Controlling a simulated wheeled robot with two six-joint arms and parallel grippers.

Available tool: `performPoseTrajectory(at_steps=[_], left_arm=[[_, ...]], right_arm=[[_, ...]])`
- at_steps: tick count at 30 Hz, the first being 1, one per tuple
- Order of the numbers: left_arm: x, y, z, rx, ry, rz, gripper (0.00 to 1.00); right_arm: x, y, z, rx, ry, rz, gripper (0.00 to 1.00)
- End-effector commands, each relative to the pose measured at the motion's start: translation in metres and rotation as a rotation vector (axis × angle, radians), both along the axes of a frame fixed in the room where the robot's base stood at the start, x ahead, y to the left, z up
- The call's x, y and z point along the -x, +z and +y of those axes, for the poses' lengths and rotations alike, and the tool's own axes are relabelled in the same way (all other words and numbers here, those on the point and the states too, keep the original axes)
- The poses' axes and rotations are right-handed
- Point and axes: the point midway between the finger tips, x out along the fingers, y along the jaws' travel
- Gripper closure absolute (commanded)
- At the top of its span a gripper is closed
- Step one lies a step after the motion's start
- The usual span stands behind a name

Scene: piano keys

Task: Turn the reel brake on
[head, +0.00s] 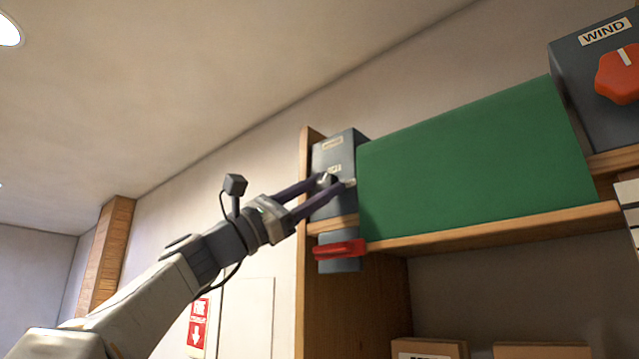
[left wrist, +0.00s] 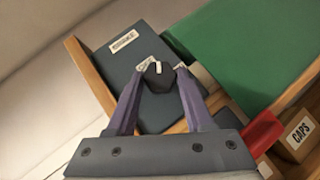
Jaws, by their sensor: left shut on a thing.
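A dark grey box (head: 345,145) stands at the left end of the shelf; its top label is too small to read. It also shows in the left wrist view (left wrist: 128,68). On its face is a dark knob (left wrist: 158,80) with a white pointer mark and small labels beside it, partly hidden by the fingers. My left gripper (head: 335,184) is shut on this knob, one finger on each side. I cannot tell from the labels whether this is the reel brake. My right gripper is not in view.
A red handle (head: 340,249) sits on a small grey block under the shelf, just below my left gripper. A green panel (head: 475,160) fills the shelf's middle. A box marked WIND with a red knob (head: 618,77) is at far right. Cardboard boxes (head: 430,348) stand lower down.

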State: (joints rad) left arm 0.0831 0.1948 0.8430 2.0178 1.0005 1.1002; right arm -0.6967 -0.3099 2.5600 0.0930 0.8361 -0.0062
Motion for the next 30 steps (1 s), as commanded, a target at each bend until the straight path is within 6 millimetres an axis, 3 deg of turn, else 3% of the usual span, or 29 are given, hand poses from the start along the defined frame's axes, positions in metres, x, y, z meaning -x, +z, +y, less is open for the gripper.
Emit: performPoseTrajectory(at_steps=[16,17,19,30], left_arm=[[0.0007,0.0010,0.0004,-0.025,0.001,-0.022,1.00],[0.0006,0.0011,0.0003,-0.025,0.001,-0.022,0.44],[0.0006,0.0011,0.0003,-0.025,0.001,-0.022,0.19],[0.0010,-0.0023,0.0028,-0.025,0.002,-0.021,0.19]], right_arm=[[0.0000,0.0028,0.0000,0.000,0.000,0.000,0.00],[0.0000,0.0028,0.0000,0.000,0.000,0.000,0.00],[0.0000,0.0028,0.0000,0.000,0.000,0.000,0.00],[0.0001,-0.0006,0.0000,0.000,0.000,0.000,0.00]])
